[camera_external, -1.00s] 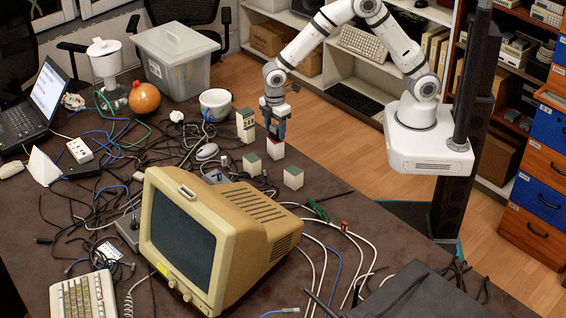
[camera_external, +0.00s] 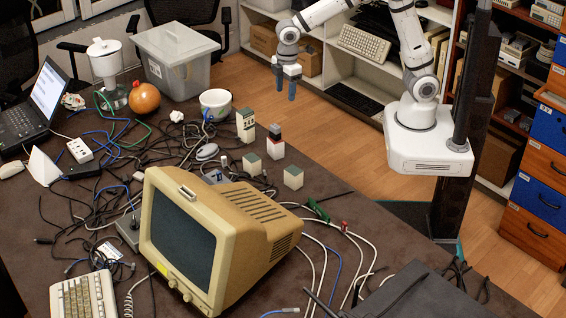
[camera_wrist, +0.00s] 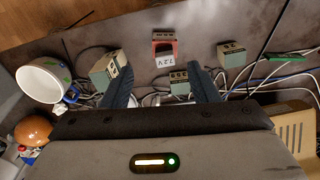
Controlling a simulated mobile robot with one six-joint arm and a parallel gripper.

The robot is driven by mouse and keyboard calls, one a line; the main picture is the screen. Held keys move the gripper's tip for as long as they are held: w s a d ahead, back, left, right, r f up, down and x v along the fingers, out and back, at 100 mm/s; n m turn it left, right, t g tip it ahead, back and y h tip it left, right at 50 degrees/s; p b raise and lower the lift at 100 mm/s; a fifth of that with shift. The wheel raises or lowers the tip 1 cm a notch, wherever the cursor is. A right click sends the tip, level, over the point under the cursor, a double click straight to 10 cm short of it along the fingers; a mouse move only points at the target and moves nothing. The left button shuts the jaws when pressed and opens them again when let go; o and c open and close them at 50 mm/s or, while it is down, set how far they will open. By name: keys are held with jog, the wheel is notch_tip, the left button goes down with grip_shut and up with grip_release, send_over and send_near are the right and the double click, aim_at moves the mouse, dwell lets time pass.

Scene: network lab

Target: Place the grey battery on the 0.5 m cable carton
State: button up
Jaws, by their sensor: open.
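The grey battery (camera_external: 275,130) is a small dark block with a red band at its foot. It stands upright on a pale carton (camera_external: 275,150) on the table. In the wrist view the battery (camera_wrist: 163,47) shows a dark top, red edges and a white label, beyond my fingertips. I cannot read in the external view whether this carton is the 0.5 m one. My gripper (camera_external: 285,90) is open and empty, raised above and behind the battery, clear of it. Its blue fingers (camera_wrist: 161,80) are apart in the wrist view.
A tall carton (camera_external: 246,126) stands left of the battery; two green-topped cartons (camera_external: 252,164) (camera_external: 293,177) are nearer the camera. A white bowl (camera_external: 215,104), tangled cables and a beige monitor (camera_external: 220,235) are on the table. The air around my gripper is clear.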

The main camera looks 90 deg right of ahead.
jog(key=s+d+r+m+t, duration=0.1)
jog(key=s+d+m, duration=0.2)
jog(key=s, duration=0.8)
jog(key=s+d+r+m+t, duration=0.1)
jog(key=s+d+m, duration=0.3)
jog(key=s+d, duration=0.4)
jog(key=shift+s+r+m, duration=0.3)
jog(key=shift+s+r, duration=0.4)
jog(key=shift+s, duration=1.4)
jog(key=shift+d, duration=0.1)
